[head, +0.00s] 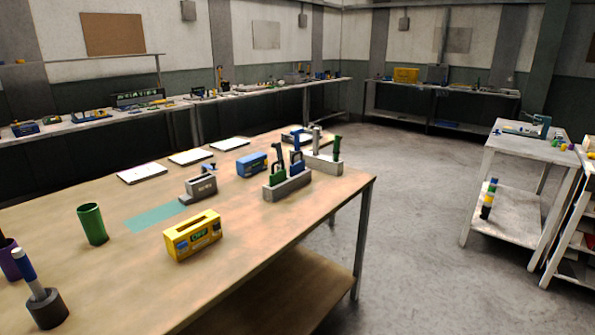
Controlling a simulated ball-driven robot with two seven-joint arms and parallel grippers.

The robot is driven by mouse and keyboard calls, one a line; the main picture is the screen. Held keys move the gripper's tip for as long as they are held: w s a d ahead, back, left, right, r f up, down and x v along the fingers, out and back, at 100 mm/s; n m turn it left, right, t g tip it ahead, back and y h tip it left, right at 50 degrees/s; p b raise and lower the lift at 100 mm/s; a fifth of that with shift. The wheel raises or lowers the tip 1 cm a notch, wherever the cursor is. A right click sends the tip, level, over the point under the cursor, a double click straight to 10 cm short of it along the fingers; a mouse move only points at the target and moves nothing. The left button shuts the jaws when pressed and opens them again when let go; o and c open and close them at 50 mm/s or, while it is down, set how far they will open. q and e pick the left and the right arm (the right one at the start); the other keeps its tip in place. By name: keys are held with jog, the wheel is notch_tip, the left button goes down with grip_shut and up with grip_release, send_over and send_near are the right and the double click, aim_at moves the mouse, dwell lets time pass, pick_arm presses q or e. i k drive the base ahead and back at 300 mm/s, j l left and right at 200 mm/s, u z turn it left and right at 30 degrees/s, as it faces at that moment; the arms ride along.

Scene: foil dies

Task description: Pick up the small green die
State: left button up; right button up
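A grey block holder (287,187) stands near the right end of the wooden table. A green die (277,173) with a dark upper part stands upright in its left side. A blue die (297,166) with a dark upper part stands upright beside it. Behind is a paler grey holder (326,163) with a taller green piece (337,148) upright at its right end and a grey upright piece (316,137) further left. I cannot tell for sure which green piece is the small die. Neither of my grippers shows in the head view.
On the wooden table (290,230) are a yellow box (192,238), blue box (251,164), grey device (200,187), green cup (92,224), purple cup (10,260) and blue-handled tool (28,268) in a dark round base. The table's front right is bare. Open floor (420,220) lies right.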

aim_at(275, 177)
jog(key=i+l, duration=0.8)
jog(key=i, duration=0.2)
